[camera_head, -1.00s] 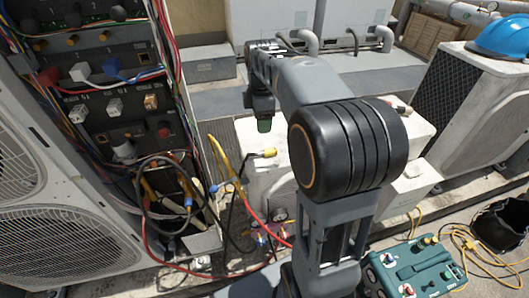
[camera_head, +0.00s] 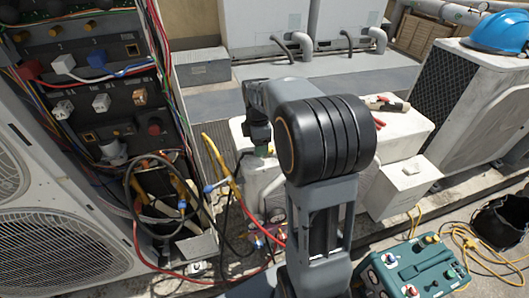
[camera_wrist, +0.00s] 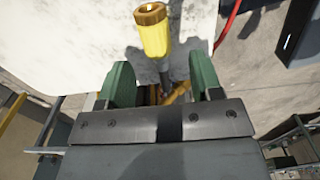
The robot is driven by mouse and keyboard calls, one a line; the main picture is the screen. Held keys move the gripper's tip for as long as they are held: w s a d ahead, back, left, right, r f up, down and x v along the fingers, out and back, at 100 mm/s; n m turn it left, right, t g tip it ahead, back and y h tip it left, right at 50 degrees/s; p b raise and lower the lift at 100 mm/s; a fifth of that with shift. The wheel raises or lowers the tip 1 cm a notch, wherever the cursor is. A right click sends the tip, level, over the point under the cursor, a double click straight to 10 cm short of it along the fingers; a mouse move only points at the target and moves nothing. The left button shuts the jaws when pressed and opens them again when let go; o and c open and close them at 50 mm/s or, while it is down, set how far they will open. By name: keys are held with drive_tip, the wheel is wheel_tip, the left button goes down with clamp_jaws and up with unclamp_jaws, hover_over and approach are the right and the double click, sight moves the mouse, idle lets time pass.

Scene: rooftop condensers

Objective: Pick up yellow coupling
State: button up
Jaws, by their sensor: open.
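The yellow coupling (camera_wrist: 154,35) has a brass-coloured rim and sits on a dark hose end over a white surface. In the wrist view it lies just beyond the fingertips, near the middle of the gap. My gripper (camera_wrist: 161,82) is open, with one green finger on each side of the gap and nothing between them. In the head view my gripper (camera_head: 261,148) is low over the white box (camera_head: 242,127), and the coupling is hard to make out there behind it.
Yellow, red and black hoses (camera_head: 222,165) hang beside the open electrical panel (camera_head: 105,95) at left. A red-handled tool (camera_head: 385,104) lies on the white box. A teal case (camera_head: 420,265) and a dark bag (camera_head: 503,225) are at lower right. A blue helmet (camera_head: 498,32) rests on a condenser.

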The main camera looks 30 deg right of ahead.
drive_tip(key=shift+f, duration=1.15)
drive_tip(key=c, duration=1.1)
